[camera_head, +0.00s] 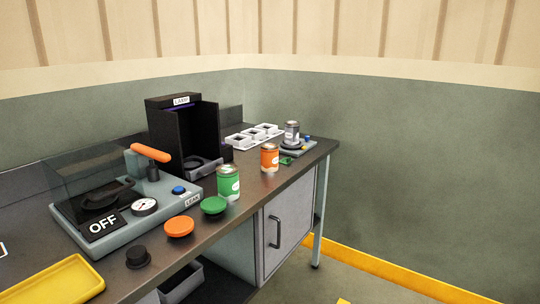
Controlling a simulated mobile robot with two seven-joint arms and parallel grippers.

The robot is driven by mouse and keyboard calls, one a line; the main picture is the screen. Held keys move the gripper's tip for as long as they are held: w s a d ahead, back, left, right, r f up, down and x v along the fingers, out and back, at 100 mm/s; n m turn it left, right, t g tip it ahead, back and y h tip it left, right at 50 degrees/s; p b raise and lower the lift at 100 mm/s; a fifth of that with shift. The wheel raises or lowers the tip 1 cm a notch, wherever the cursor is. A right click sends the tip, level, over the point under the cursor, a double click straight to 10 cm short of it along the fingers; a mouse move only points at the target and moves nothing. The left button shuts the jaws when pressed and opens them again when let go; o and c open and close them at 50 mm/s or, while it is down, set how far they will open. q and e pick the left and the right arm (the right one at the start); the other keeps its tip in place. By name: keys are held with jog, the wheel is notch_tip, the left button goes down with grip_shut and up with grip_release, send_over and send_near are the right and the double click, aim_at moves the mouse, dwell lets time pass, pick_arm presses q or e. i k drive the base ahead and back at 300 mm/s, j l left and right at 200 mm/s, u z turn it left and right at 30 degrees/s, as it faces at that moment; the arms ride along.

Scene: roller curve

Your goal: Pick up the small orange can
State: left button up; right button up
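Neither of my grippers shows in the head view.
A green can (228,182) stands left of the orange can, and a grey can (291,132) sits on a small device behind it. Orange (179,227) and green (214,205) discs, a leak tester (185,192), a black lamp box (182,130) and a white rack (254,136) share the bench.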

aim_at(269, 150)
jog(key=i+l+u, duration=0.1)
jog(key=i+l, duration=0.15)
jog(key=i+l+u, duration=0.1)
jog(key=i+l, duration=0.15)
jog(key=l, duration=0.15)
jog(key=i+l, duration=0.2)
jog(key=l, duration=0.15)
jog(key=i+l+u, duration=0.25)
jog(key=i+l, duration=0.2)
jog(key=l, duration=0.25)
jog(key=i+l+u, duration=0.1)
jog(key=l, duration=0.3)
jog(key=i+l, duration=0.25)
jog(key=l, duration=0.15)
jog(key=i+l+u, duration=0.15)
jog(key=l, duration=0.25)
